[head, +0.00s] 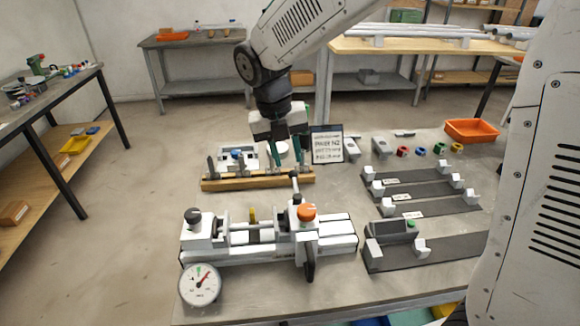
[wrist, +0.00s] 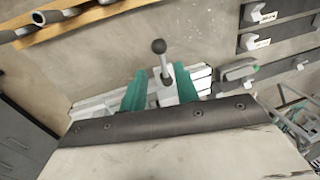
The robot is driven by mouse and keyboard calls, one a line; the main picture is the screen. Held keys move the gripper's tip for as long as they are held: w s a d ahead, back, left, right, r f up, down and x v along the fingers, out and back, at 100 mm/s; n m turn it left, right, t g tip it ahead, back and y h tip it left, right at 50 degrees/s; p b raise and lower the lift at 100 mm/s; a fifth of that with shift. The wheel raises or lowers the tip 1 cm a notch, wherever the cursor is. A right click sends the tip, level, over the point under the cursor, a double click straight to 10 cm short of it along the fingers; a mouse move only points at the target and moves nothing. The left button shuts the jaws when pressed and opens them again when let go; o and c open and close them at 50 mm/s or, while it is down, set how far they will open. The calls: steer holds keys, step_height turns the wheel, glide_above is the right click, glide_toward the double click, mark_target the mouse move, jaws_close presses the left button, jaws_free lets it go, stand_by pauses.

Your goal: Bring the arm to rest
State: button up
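My gripper (head: 289,158) hangs above the work table, over the back side of the wooden tool rack (head: 258,181). Its two green fingers stand apart with nothing visible between them. The fingers also show in the wrist view (wrist: 159,88). There, a lever with a black ball knob (wrist: 158,46) and part of the white jig lie beyond the fingers, seen through the gap. In the head view the white frame jig (head: 340,243) stands in front of the gripper, with an orange knob (head: 306,212) on it. A dial gauge (head: 200,285) is at its front left corner.
A small sign (head: 326,145) stands close right of the gripper. Dark holders with white blocks (head: 420,181) lie at the right, with several coloured rings (head: 421,150) behind them. An orange bin (head: 471,131) is at the back right. Open floor (head: 130,190) lies left of the table.

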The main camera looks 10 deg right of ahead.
steer(key=shift+a+r, duration=0.25)
steer(key=shift+r, duration=0.85)
